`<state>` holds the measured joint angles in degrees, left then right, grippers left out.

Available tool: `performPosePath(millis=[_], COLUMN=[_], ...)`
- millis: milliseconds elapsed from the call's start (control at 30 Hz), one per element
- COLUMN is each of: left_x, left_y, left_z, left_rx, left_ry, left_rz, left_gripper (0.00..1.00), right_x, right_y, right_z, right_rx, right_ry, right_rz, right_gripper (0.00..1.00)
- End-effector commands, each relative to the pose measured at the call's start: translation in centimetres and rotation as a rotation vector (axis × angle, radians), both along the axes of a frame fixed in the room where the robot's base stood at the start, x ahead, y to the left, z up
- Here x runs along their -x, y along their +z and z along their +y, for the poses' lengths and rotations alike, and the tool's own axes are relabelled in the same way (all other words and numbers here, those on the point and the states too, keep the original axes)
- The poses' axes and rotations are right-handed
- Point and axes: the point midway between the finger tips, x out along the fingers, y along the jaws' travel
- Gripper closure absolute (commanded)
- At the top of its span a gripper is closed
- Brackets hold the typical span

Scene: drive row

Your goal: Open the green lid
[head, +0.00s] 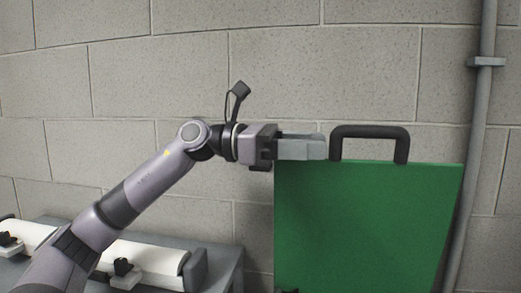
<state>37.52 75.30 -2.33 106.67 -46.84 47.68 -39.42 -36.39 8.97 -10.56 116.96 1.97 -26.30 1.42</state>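The green lid (365,225) stands raised, close to upright, in front of the block wall, with its lower part cut off by the picture's bottom edge. A black bar handle (370,131) rises from its top edge. My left gripper (322,147) comes in from the left at the lid's top left corner, level with its upper edge. Its fingers end just left of the handle's left leg. I cannot tell whether the fingers touch the lid or handle, nor whether a gap lies between them. My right gripper is out of view.
A grey block wall (320,60) fills the background. A grey vertical pipe (483,100) runs down it right of the lid. At lower left, a grey bench (225,262) bears white rolls (150,256) with black knobs. The space above the lid is clear.

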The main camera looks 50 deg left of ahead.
Motion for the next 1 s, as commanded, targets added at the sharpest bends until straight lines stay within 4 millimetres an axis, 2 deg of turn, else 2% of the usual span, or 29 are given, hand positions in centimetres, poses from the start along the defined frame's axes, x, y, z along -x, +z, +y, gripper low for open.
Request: performPosePath(millis=[33,500,1000], left_x=[0.2,2.2,4.4], left_y=[-0.4,-0.3,-0.2], left_z=[0.4,2.9,5.7], left_rx=[-0.001,0.0,0.0], left_ry=[0.003,0.003,0.002], left_rz=[-0.002,-0.002,-0.002], left_gripper=[0.48,0.48,0.48], right_x=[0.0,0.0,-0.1], right_y=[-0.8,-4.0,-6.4], right_z=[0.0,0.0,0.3], right_rx=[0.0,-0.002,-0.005], right_ry=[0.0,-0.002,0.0], right_rz=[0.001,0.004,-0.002], right_gripper=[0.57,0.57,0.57])
